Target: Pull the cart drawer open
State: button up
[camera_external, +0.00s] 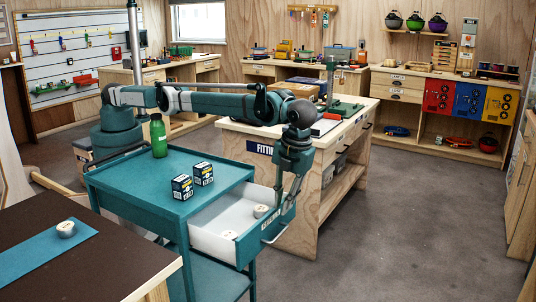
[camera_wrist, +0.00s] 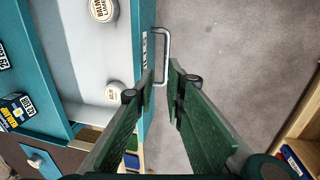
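The teal cart (camera_external: 130,185) stands in the middle of the external view. Its white-lined drawer (camera_external: 213,222) is pulled out to the right, showing the inside. White round tape rolls (camera_external: 261,211) lie in it; they also show in the wrist view (camera_wrist: 103,10). The metal bar handle (camera_wrist: 166,45) sticks out from the drawer front. My gripper (camera_wrist: 162,70) is above it, fingers pointing down. The fingertips are a little apart, with one end of the handle showing between them. Contact with the handle is not clear. Nothing else is between the fingers.
A green bottle (camera_external: 158,135) and two small dark boxes (camera_external: 182,187) stand on the cart top. A wooden workbench (camera_external: 300,165) stands close behind the drawer and my gripper. A dark table (camera_external: 90,255) is at the front left. The floor (camera_external: 400,240) to the right is clear.

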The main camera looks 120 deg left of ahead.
grip_shut()
jog(key=w+a+f+n+t+y+p, duration=0.1)
jog(key=w+a+f+t+y+p, duration=0.1)
jog(key=w+a+f+t, duration=0.35)
jog(key=s+a+r+t+p, duration=0.1)
jog(key=s+a, duration=0.2)
jog(key=s+a+r+t+p, duration=0.1)
jog(key=s+a+r+t, duration=0.1)
jog(key=s+a, duration=0.2)
jog(key=s+a+r+t+y+p, duration=0.1)
jog(key=s+a, duration=0.2)
jog(key=a, duration=0.1)
jog(key=shift+s+a+r+t, duration=0.2)
jog(key=shift+s+r+t, duration=0.05)
jog(key=shift+s+r, duration=0.15)
jog(key=s+d+h+b, duration=0.1)
jog(key=s+d, duration=0.1)
jog(key=s, duration=0.1)
jog(key=s+d+f+t+h+b, duration=0.1)
jog(key=s+d+b, duration=0.1)
jog(key=s, duration=0.2)
jog(key=s+d+m+b, duration=0.1)
jog(key=s+d+b, duration=0.1)
jog(key=s, duration=0.2)
jog(key=shift+s+d+f+t+h, duration=0.15)
jog(key=shift+d+f+t+h, duration=0.15)
jog(key=shift+d+f+h, duration=0.1)
jog(key=shift+s+d+r, duration=0.15)
jog(key=shift+s+d, duration=0.1)
jog(key=shift+s, duration=0.15)
